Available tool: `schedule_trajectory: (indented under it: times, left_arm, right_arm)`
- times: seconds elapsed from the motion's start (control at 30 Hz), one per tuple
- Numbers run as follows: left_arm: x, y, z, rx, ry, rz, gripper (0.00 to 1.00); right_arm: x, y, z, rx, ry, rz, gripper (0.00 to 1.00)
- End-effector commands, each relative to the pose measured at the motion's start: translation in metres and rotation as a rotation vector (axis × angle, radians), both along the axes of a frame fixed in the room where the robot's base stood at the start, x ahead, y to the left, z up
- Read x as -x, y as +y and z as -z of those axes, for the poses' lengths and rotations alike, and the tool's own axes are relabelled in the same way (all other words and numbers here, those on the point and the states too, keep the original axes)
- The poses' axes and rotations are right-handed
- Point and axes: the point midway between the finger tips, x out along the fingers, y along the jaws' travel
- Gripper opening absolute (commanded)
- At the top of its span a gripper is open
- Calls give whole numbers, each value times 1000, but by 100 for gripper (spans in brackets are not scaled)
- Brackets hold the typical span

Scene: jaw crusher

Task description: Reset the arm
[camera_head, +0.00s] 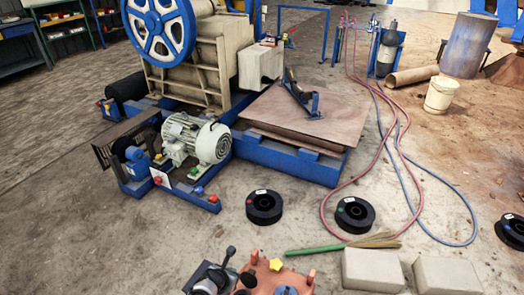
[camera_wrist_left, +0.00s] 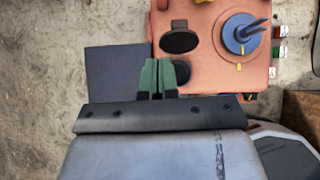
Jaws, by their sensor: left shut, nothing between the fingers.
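My left gripper (camera_wrist_left: 158,75) shows in the left wrist view with its two green fingers together and nothing between them. The fingers lie over the left edge of an orange control box (camera_wrist_left: 215,75), next to a black round knob (camera_wrist_left: 182,72); I cannot tell whether they touch it. The box has a black oval part (camera_wrist_left: 180,38) and a blue knob (camera_wrist_left: 240,35). In the head view the orange box (camera_head: 265,282) is cut off at the bottom edge. I cannot make out my left fingers there. My right gripper is in neither view.
The jaw crusher (camera_head: 190,55) with its blue flywheel stands at the back left, and a grey motor (camera_head: 195,140) in front. Black rings (camera_head: 264,207), a green-handled broom (camera_head: 320,248) and pale blocks (camera_head: 372,270) lie nearby. Red and blue hoses (camera_head: 400,150) cross the right floor.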

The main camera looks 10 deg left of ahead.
Motion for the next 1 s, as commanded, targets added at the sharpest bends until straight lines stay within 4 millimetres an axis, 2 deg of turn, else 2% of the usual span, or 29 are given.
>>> schedule_trajectory:
  times: [0.13,0.27,0.4,0.6,0.8,1.0]
  left_arm:
    - [11,2,8,-48,8,52,0]
    - [49,8,31,-223,28,253,0]
    - [112,19,63,-493,55,620,0]
    - [209,32,98,-818,70,1220,0]
    - [310,42,120,-1045,22,1868,0]
    - [400,47,128,-1156,-121,2469,0]
  right_arm:
    - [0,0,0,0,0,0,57]
    - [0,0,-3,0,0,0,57]
    - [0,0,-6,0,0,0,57]
    - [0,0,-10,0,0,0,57]
    - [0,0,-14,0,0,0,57]
    - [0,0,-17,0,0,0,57]
